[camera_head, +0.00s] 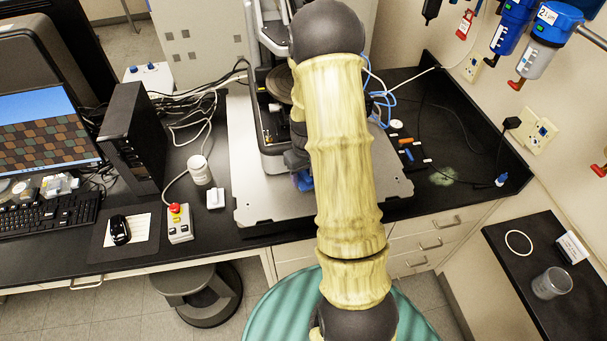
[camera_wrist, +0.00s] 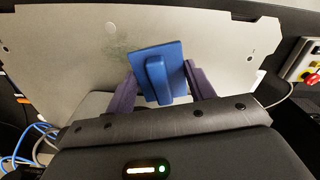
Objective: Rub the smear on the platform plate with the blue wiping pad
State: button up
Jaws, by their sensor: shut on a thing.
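The blue wiping pad (camera_wrist: 174,58), a flat square with a raised grip, is held between the purple fingers of my gripper (camera_wrist: 160,82). The pale grey platform plate (camera_wrist: 220,38) lies beyond the pad, which overlaps it in the wrist view. I cannot tell whether the pad touches the plate. In the head view my arm covers much of the plate (camera_head: 262,200), and only a bit of the blue pad (camera_head: 303,181) shows.
Left are an emergency-stop box (camera_head: 179,224), a white cup (camera_head: 199,170) and loose cables. Right are a tool mat (camera_head: 408,150) and a pale green patch (camera_head: 442,176) on the black bench.

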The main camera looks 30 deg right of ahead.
jog(key=shift+f, duration=0.15)
jog(key=shift+w+f+b, duration=0.1)
jog(key=shift+f+b, duration=0.7)
jog(key=shift+f, duration=0.1)
jog(key=shift+f+b, duration=0.6)
jog(key=shift+f, duration=0.3)
jog(key=shift+s+f+b, duration=0.2)
jog(key=shift+f+b, duration=0.3)
jog(key=shift+f, duration=0.15)
jog(key=shift+w+a+f, duration=0.1)
jog(key=shift+f, duration=0.35)
jog(key=shift+f+b, duration=0.1)
jog(key=shift+b, duration=0.2)
jog(key=shift+f, duration=0.25)
